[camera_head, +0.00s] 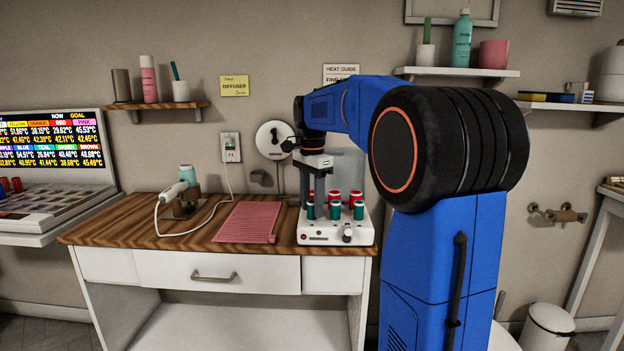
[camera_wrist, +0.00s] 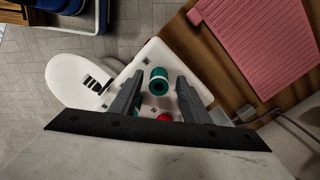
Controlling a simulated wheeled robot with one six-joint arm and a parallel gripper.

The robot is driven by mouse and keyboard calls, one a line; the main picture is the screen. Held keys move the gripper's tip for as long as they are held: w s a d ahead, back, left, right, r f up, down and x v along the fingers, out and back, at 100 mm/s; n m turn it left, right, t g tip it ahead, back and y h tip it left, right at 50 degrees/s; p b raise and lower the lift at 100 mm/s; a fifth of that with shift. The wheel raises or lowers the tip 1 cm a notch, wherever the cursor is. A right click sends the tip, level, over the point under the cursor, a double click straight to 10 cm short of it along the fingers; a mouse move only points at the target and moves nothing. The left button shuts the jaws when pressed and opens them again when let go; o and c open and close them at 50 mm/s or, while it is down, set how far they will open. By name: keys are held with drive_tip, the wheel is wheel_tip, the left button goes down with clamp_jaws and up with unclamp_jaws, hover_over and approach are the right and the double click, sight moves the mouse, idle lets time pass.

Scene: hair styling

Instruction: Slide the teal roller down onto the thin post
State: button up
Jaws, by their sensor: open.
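In the wrist view a teal roller (camera_wrist: 159,82) with a dark open core stands between the two fingertips of my gripper (camera_wrist: 160,78). The fingers are apart, with a gap on each side of it. In the head view my gripper (camera_head: 318,208) points straight down at the left side of a white roller base (camera_head: 334,232). Several teal rollers (camera_head: 358,210) stand in the base's front row, with red rollers (camera_head: 355,197) behind them. The thin post is not distinguishable; I cannot tell whether it is inside the teal roller's core.
A pink ribbed mat (camera_head: 246,222) lies left of the base on the wooden tabletop (camera_head: 120,232). In the wrist view a red roller (camera_wrist: 165,117) sits close below the teal one.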

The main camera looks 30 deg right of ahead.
wheel_tip(320, 180, up, 17)
drive_tip(key=shift+f, duration=0.15)
idle(0.8)
drive_tip(key=s+a+f+n+t, duration=0.1)
drive_tip(key=s+a+f+n, duration=0.4)
drive_tip(key=s+f, duration=0.5)
drive_tip(key=s+a+f+n+t, duration=0.2)
drive_tip(key=s+a+f+n, duration=0.3)
drive_tip(key=s+f, duration=0.5)
drive_tip(key=s+a+f+n+t, duration=0.1)
drive_tip(key=s+a+f+n, duration=0.4)
drive_tip(key=s+f, duration=0.5)
wheel_tip(320, 180, down, 2)
drive_tip(key=n, duration=0.2)
drive_tip(key=shift+s+a+n+t, duration=0.2)
drive_tip(key=shift+a+n+t, duration=0.1)
drive_tip(key=shift+a+t, duration=0.1)
